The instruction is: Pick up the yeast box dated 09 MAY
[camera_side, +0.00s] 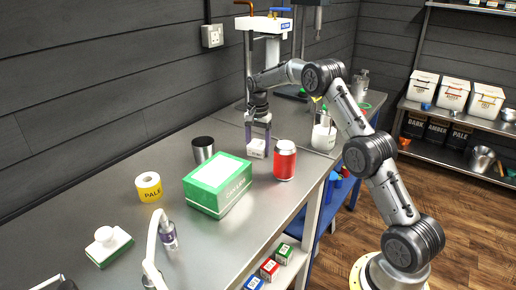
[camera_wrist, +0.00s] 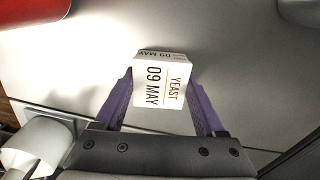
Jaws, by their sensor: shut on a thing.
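A small white yeast box (camera_wrist: 163,84) shows between my fingers in the wrist view, with "YEAST" and "09 MAY" printed on its face. My gripper (camera_side: 257,147) is shut on this box. In the side view the white box (camera_side: 256,149) is between the purple fingertips, low over the steel bench behind the red can. I cannot tell whether its underside touches the bench. In the wrist view the purple fingers (camera_wrist: 163,104) flank the box on both sides.
A red can (camera_side: 285,161) stands close to the right of the box. A green and white carton (camera_side: 217,184) and a dark metal cup (camera_side: 202,149) stand to the left. A white jug (camera_side: 324,133) stands behind at the right. Several small boxes sit on the shelf below (camera_side: 270,269).

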